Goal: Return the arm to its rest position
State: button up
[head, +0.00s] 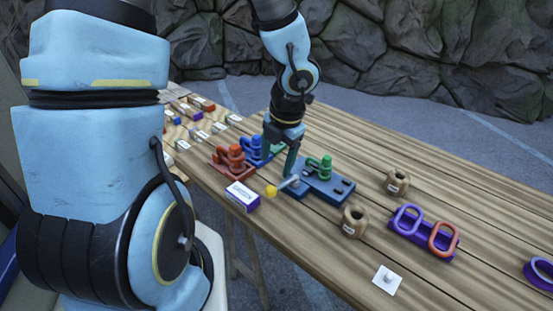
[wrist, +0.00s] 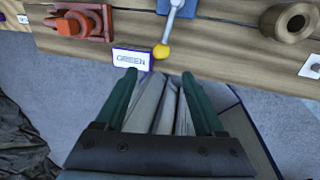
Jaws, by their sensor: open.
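My gripper (head: 279,160) is open and empty above the table, behind the crank in the head view. In the wrist view my gripper (wrist: 160,78) has its two green fingers spread, with nothing held between them. A dark blue base (head: 326,190) carries a green spool (head: 320,168) and a crank with a yellow knob (head: 271,191). The yellow knob also shows in the wrist view (wrist: 161,51), just beyond the fingertips and apart from them. My gripper partly hides a blue reel unit (head: 250,153).
A red reel unit (head: 232,162) and a white-and-purple box (head: 242,196), labelled GREEN in the wrist view (wrist: 131,60), stand left. Labelled blocks (head: 200,137) fill the far left.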

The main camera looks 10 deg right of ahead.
jog(key=w+a+r+m+h+b, duration=0.1)
jog(key=a+m+b, duration=0.4)
jog(key=a+m, duration=1.2)
jog(key=r+m, duration=0.1)
jog(key=m, duration=0.8)
jog(key=shift+w+a+r+h, duration=0.2)
jog(key=shift+w+h, duration=0.05)
jog(key=shift+h, duration=0.05)
